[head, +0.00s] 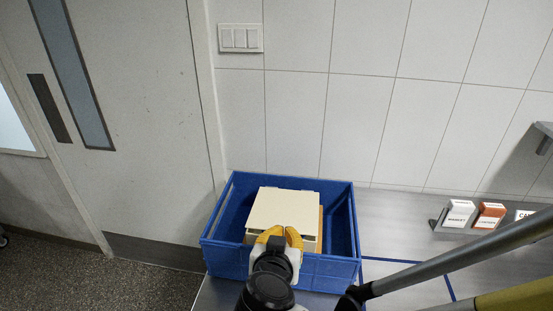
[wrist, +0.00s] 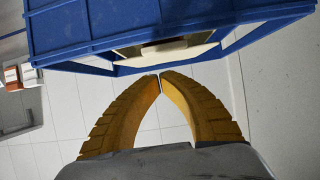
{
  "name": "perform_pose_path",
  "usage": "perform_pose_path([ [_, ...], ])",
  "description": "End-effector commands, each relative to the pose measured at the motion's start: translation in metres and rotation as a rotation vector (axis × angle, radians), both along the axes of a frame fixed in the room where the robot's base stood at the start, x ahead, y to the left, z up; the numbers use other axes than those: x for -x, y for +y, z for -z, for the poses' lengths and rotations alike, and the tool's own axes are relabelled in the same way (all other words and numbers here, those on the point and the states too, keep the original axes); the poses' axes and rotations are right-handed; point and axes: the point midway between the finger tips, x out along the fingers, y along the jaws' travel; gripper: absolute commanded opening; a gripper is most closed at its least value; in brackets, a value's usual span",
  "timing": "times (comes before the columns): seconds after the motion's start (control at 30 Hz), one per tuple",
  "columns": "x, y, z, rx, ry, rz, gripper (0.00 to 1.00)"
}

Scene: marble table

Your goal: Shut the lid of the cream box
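The cream box (head: 285,209) sits inside a blue crate (head: 229,261), its flat cream top facing up. A dark gap shows under the top's front edge, so the lid looks not fully down; how far it is raised I cannot tell. In the wrist view, part of the cream box (wrist: 180,50) shows through an opening in the blue crate (wrist: 90,25), with a dark strip beside it. My gripper (head: 279,231) has yellow fingers with the tips together and nothing between them. It is at the box's front side and hides part of it; contact is unclear. The fingers also show in the wrist view (wrist: 160,77).
The crate walls surround the box closely. A tan edge (head: 320,228) shows along the box's right side. The grey table (head: 395,222) is clear right of the crate, with blue lines. Small labelled holders (head: 489,215) stand farther right. A tiled wall is behind.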

Motion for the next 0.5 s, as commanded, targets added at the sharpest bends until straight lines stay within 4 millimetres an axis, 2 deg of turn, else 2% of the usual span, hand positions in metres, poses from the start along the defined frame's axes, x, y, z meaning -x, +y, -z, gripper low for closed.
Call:
perform_pose_path([
  [0.13,0.031,0.008,0.009,0.001,0.0,-0.006,0.0],
  [0.3,0.053,0.011,0.014,0.001,-0.001,-0.003,0.0],
  [0.4,0.057,0.012,0.015,0.002,0.007,0.004,0.0],
  [0.5,0.049,0.011,0.013,0.011,0.076,0.034,0.0],
])
